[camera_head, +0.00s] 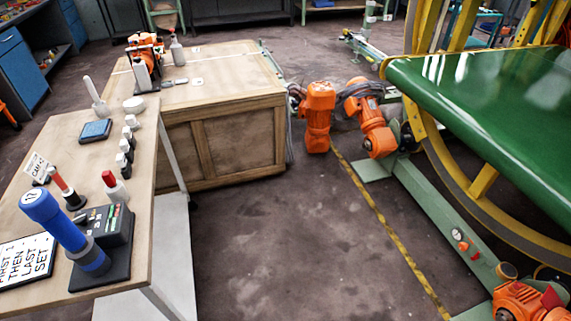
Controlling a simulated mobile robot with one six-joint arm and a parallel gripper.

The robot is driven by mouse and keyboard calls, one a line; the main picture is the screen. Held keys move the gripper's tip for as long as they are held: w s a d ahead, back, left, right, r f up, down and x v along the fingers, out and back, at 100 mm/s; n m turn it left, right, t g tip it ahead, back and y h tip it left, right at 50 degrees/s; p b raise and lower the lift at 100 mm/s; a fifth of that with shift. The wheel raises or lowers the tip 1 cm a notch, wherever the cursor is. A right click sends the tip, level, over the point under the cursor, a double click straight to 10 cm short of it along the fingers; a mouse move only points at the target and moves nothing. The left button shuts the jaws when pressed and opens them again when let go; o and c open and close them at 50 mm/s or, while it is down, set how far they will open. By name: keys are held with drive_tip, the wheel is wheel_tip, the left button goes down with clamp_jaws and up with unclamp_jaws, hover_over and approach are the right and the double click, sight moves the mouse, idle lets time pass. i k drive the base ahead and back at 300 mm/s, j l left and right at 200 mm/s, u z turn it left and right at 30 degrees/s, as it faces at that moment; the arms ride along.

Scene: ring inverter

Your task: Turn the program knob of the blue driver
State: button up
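The blue driver (52,220) stands tilted in a black base at the near left of the bench. Its top end (29,197) carries a white mark too small to read. I cannot tell which part of it is the program knob. A black unit with small lit marks (113,222) sits on the same base, right beside the driver. My gripper is not in view.
A white sign (27,260) lies left of the driver. A red-handled tool (62,183) and a red-capped item (114,186) stand just behind. A wooden crate (225,145) is beyond the bench. Open floor (290,240) lies right, before the green machine (490,120).

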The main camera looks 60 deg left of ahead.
sight(80, 219)
drive_tip(key=u, duration=3.4)
drive_tip(key=j+z, duration=0.45)
drive_tip(key=j, duration=0.6)
drive_tip(key=i+z, duration=0.45)
drive_tip(key=i, duration=0.35)
drive_tip(key=i+j, duration=0.15)
drive_tip(key=i, duration=0.15)
drive_tip(key=i+j, duration=0.15)
drive_tip(key=i, duration=0.1)
